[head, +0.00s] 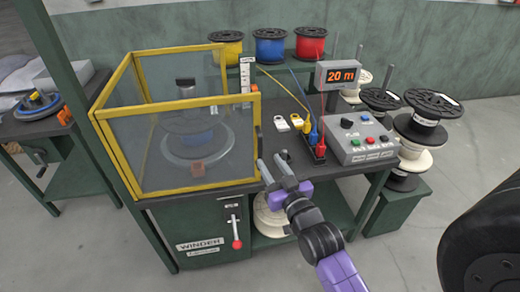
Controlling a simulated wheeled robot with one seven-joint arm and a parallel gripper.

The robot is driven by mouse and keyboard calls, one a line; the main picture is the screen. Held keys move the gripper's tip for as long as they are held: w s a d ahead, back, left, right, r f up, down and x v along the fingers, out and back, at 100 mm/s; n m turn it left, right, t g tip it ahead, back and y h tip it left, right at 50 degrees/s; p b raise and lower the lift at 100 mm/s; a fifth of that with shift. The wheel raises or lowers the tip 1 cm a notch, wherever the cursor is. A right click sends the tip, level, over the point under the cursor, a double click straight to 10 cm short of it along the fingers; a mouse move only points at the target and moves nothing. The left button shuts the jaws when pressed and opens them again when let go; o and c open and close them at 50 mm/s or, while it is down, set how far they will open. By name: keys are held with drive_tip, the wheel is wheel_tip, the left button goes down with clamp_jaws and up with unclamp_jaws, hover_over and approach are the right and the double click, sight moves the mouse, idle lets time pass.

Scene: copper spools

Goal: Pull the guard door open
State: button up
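The guard is a yellow-framed box with clear panels on the left of the winder bench. Its front panel, which looks like the guard door (222,140), stands upright across the front and appears closed. A spool on a round base (198,140) shows through the panels. My gripper (272,163) is open and empty, with its two grey fingers apart, just right of the door's lower right corner. Whether a finger touches the door frame I cannot tell. A dark strip (257,143) shows along the door's right edge; whether it is a handle is unclear.
Right of my gripper stand a grey control box (360,146) with buttons and a display (338,75) reading 20 m. Coloured spools (270,46) line the back shelf. Black and white spools (432,104) are stacked at right. A red-knobbed lever (237,243) is below the door. Floor in front is clear.

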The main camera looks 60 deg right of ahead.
sight(261, 152)
drive_tip(key=shift+f+p+x, duration=0.15)
drive_tip(key=shift+p+x, duration=0.05)
drive_tip(key=shift+x, duration=1.7)
drive_tip(key=shift+f+p+x, duration=0.2)
drive_tip(key=shift+x, duration=1.7)
drive_tip(key=shift+a, duration=0.1)
clamp_jaws()
